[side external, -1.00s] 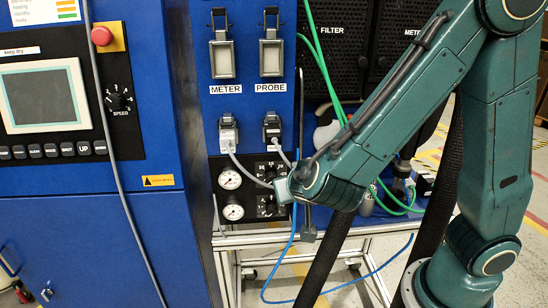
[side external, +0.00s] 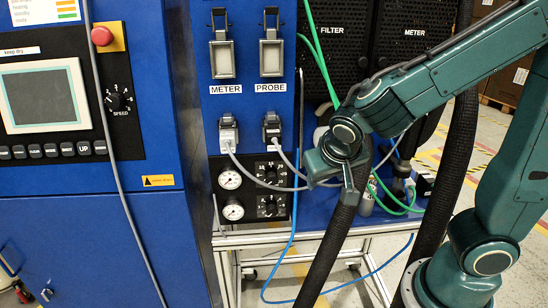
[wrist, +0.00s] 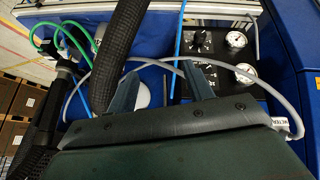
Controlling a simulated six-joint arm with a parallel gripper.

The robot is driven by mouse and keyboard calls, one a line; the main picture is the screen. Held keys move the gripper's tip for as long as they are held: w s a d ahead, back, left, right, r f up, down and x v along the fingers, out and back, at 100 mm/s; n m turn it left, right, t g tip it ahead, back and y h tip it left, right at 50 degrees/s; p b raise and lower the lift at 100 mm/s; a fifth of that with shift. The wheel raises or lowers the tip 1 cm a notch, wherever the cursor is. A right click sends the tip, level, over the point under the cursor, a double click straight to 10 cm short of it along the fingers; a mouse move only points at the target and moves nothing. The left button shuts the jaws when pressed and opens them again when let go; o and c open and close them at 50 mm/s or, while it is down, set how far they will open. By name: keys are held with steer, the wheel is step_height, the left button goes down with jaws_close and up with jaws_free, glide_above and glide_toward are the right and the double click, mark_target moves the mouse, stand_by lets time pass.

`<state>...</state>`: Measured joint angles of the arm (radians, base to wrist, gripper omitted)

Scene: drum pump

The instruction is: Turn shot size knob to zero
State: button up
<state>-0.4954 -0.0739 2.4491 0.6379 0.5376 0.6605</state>
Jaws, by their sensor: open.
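Two black dial knobs sit on a black panel (side external: 290,192), an upper knob (side external: 270,173) and a lower knob (side external: 270,207); I cannot read which one is labelled shot size. In the wrist view the panel appears upside down, with the lower knob (wrist: 201,40) clear and the upper knob partly behind a finger. My gripper (wrist: 160,74) is open and empty, its two fingers spread. In the side view my wrist hangs to the right of the panel, apart from both knobs, and my fingertips are hard to make out.
Two white gauges, an upper (side external: 230,179) and a lower (side external: 233,212), sit left of the knobs. A grey cable (side external: 245,172) loops in front of the panel. A blue hose (side external: 294,225) hangs at its right edge. A thick black hose (wrist: 122,55) passes near my fingers.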

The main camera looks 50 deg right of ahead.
steer(key=s+r+n+t+y, duration=0.1)
steer(key=s+r+n+y, duration=0.3)
steer(key=s+r, duration=0.3)
steer(key=shift+s+r+n+y, duration=0.25)
steer(key=shift+s+n+y, duration=0.25)
steer(key=shift+s, duration=0.7)
stand_by(0.4)
steer(key=w+f+m+h, duration=0.6)
steer(key=w+f, duration=0.2)
steer(key=w, duration=0.3)
steer(key=shift+w+a+f+m+t+h, duration=0.25)
steer(key=shift+w+a+f+t+h, duration=0.45)
steer(key=shift+a, duration=0.6)
steer(key=shift+w+a+f+m+t+h, duration=0.45)
steer(key=shift+w+a+t, duration=0.4)
steer(key=shift+a, duration=0.5)
steer(key=shift+w+a+f+m+t+h, duration=0.1)
steer(key=shift+w+a+f+t+h, duration=0.45)
steer(key=shift+w+a, duration=0.6)
